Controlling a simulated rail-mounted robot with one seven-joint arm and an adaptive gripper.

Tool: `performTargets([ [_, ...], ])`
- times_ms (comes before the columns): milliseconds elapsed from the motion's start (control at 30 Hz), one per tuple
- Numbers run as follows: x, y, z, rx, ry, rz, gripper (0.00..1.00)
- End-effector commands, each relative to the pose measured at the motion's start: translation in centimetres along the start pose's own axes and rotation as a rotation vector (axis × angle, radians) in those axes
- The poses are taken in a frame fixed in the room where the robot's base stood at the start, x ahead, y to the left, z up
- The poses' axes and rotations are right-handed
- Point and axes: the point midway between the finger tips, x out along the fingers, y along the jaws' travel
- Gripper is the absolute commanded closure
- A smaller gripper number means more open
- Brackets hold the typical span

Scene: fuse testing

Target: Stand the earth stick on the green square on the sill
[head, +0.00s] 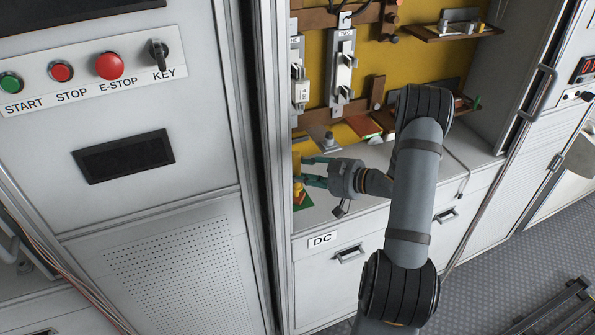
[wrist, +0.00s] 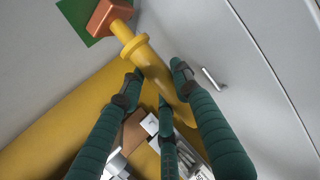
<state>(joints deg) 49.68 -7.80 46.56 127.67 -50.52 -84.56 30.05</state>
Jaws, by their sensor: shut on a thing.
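The earth stick is a yellow rod with a collar and a copper-coloured block at its end. In the wrist view the stick (wrist: 148,62) runs between my dark green fingers, and its copper end overlaps part of the green square (wrist: 73,12). In the head view the stick (head: 297,163) looks roughly upright at the left end of the sill, partly cut off by the cabinet frame. The green square (head: 304,202) shows below it. My gripper (head: 307,171) is shut on the stick from the right. I cannot tell whether the copper end touches the square.
The cabinet's upright frame (head: 265,190) stands close to the left of the stick. Fuse holders (head: 343,72) hang on the yellow back panel. A grey block (head: 325,140) and a red-and-green piece (head: 364,127) lie behind my gripper. The sill (head: 475,150) is mostly clear to the right.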

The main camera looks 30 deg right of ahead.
Motion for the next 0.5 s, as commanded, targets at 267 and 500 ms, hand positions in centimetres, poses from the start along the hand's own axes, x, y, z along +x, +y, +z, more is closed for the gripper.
performTargets([
  [267, -0.01, 0.0, -0.11, -0.002, 0.002, 0.0, 0.65],
  [500, 0.0, 0.0, -0.05, -0.001, 0.001, 0.0, 0.51],
])
